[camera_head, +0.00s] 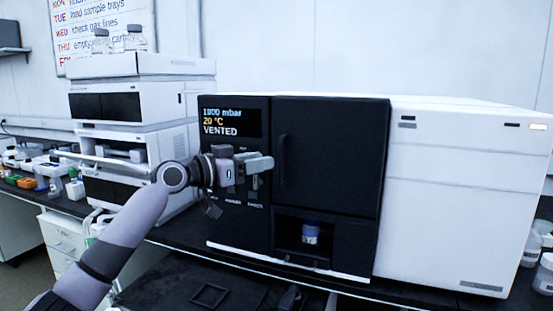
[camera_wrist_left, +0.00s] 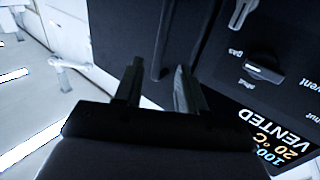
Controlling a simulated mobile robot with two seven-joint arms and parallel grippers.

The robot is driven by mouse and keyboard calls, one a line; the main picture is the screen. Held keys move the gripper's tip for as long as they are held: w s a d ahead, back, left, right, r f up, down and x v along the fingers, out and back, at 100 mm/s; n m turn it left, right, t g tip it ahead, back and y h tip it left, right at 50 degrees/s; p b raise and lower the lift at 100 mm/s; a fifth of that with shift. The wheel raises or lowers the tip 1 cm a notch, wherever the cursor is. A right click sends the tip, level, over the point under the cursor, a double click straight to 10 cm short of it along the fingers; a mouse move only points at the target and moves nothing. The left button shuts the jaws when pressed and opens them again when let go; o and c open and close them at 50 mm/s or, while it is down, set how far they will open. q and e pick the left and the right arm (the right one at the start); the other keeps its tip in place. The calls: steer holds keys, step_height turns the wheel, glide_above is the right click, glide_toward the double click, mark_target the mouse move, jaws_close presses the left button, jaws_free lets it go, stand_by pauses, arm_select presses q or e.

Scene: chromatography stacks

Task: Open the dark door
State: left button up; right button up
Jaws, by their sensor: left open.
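The dark door (camera_head: 335,150) is the black front panel of the instrument and looks shut. Its upright black handle (camera_head: 282,160) runs along the door's left edge. My left gripper (camera_head: 268,162) is in front of the control panel, just left of the handle in the picture, open and empty. In the left wrist view its two fingers (camera_wrist_left: 157,82) are apart, and the dark handle bar (camera_wrist_left: 161,42) shows beyond their tips. No contact with the handle can be made out. My right gripper cannot be made out.
The control panel's display (camera_head: 230,122) reads VENTED, with knobs below, partly behind my gripper. A blue-capped vial (camera_head: 310,232) stands in a recess under the door. A white instrument stack (camera_head: 120,130) is at left; a white housing (camera_head: 460,170) is at right.

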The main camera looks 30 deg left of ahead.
arm_select(q)
steer(key=p+x, duration=0.1)
steer(key=x, duration=0.4)
steer(key=shift+c, duration=0.3)
jaws_close()
